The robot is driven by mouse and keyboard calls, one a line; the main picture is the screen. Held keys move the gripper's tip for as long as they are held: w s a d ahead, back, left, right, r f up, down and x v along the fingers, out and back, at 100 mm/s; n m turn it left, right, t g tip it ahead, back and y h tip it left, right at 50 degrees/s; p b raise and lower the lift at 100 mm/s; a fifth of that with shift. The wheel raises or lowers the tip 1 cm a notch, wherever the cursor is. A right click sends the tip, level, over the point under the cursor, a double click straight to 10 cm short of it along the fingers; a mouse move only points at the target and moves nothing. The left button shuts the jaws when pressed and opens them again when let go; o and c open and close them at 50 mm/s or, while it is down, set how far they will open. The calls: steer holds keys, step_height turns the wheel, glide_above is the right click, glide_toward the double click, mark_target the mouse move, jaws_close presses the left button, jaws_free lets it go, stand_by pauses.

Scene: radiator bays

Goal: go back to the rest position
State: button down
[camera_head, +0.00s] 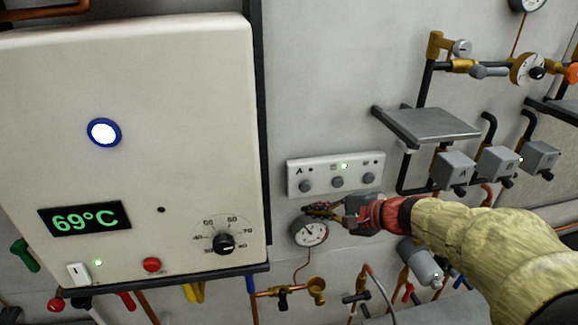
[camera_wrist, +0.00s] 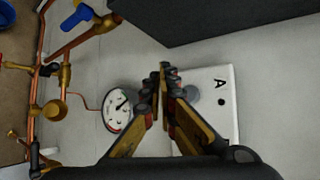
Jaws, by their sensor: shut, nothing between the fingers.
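My gripper (camera_head: 322,211) is in front of the wall, just below a white button panel (camera_head: 295,175) marked A. Its fingers are closed together and hold nothing. In the wrist view my gripper (camera_wrist: 163,72) points at the wall, between a round gauge (camera_wrist: 117,108) and the white panel (camera_wrist: 222,120). One round grey button shows beside the fingers there. In the head view the panel has several grey buttons and a lit green light. The gauge (camera_head: 309,233) sits just under my gripper. I cannot tell whether the fingertips touch anything.
A white boiler box (camera_head: 150,90) with a display (camera_head: 84,218) reading 69°C, a dial (camera_head: 224,243) and a red button (camera_head: 151,265) fills the left. A grey shelf (camera_head: 430,124), pipes and grey boxes (camera_head: 498,163) stand out at the right. Brass pipework (camera_head: 290,291) runs below.

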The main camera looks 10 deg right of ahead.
steer(key=s+f+n+g+h+b, duration=0.2)
steer(key=s+f+n+h+b, duration=0.2)
steer(key=s, duration=0.9)
steer(key=s+f+n+g+h+b, duration=0.2)
steer(key=s+f+n+h+b, duration=0.2)
steer(key=s+f+n+b, duration=0.5)
steer(key=s+f+b, duration=0.4)
steer(key=f+b, duration=0.1)
steer(key=f, duration=0.1)
steer(key=shift+s+d+f+n, duration=0.15)
steer(key=shift+f+n, duration=0.05)
steer(key=shift+n, duration=0.2)
